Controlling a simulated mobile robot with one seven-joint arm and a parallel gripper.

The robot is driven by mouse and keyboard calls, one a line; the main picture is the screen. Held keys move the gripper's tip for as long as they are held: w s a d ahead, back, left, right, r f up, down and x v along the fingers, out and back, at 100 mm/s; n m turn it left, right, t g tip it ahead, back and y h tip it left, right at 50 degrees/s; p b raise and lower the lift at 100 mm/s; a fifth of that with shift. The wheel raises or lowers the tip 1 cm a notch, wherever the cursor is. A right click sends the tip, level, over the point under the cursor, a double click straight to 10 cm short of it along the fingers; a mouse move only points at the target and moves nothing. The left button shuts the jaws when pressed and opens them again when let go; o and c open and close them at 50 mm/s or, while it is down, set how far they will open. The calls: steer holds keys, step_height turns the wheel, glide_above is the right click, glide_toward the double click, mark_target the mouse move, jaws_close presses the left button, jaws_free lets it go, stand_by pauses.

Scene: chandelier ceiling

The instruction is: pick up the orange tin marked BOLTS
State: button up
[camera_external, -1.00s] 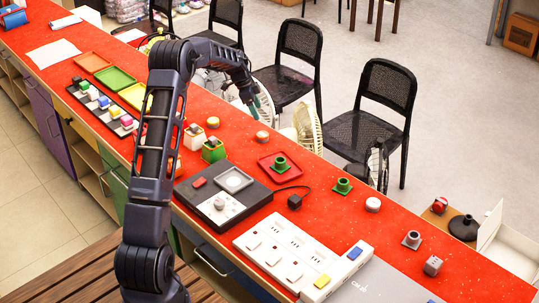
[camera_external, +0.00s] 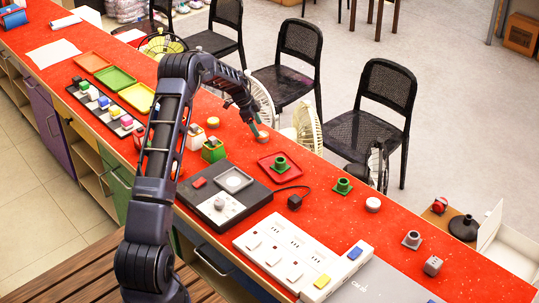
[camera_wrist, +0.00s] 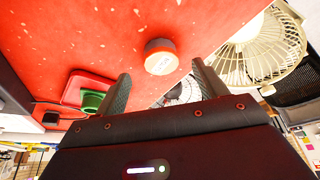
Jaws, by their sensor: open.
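A short round tin (camera_external: 262,137) with a pale lid and an orange-red side stands on the red bench top, near its far edge. The wrist view shows this tin (camera_wrist: 160,57) with its lid towards me; the marking on the lid is too small to read surely. My gripper (camera_external: 257,126) is just above and beside the tin. In the wrist view, my two fingers (camera_wrist: 163,84) are spread apart, with the tin ahead in the gap between their tips, not held.
A red tray (camera_external: 265,172) with a green flanged part (camera_external: 281,165) lies close to the tin. Fans (camera_external: 307,127) stand beyond the bench edge. Other pale-lidded tins stand at left (camera_external: 213,122) and right (camera_external: 372,204). A black scale-like device (camera_external: 222,194) lies nearer me.

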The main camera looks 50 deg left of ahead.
mark_target(261, 134)
steer(key=x, duration=0.4)
steer(key=shift+w+f, duration=0.2)
steer(key=shift+f, duration=0.1)
steer(key=c, duration=1)
steer(key=shift+c, duration=0.2)
